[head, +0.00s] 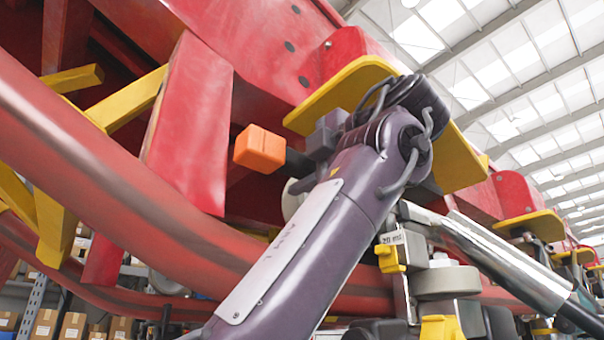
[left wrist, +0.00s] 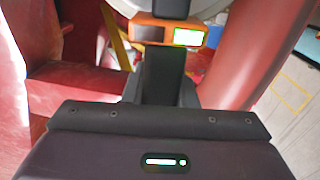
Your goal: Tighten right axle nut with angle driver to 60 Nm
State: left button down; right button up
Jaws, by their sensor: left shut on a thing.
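The angle driver shows as an orange block (head: 260,148) left of my left wrist, in front of the red train frame. In the left wrist view the driver's orange body (left wrist: 150,34) carries a lit green display and lies just beyond the dark fingers. My left gripper (head: 303,163) is shut on the driver; its fingers show from behind in the left wrist view (left wrist: 170,80). My purple left forearm crosses the middle of the head view and hides part of the wheel assembly. The right axle nut and the driver's socket cannot be made out. My right gripper is not in view.
A thick red tube rail (head: 110,170) runs diagonally below the red frame (head: 190,125). A yellow plate (head: 345,92) sits close above my wrist. A grey wheel carrier (head: 445,282) with yellow parts and a silver tube (head: 500,258) stand at right. Boxes (head: 72,326) are at lower left.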

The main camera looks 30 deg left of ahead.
pick_arm(q)
jog(key=shift+s+d+r, duration=0.1)
jog(key=shift+d, duration=0.1)
jog(key=shift+v, duration=1.8)
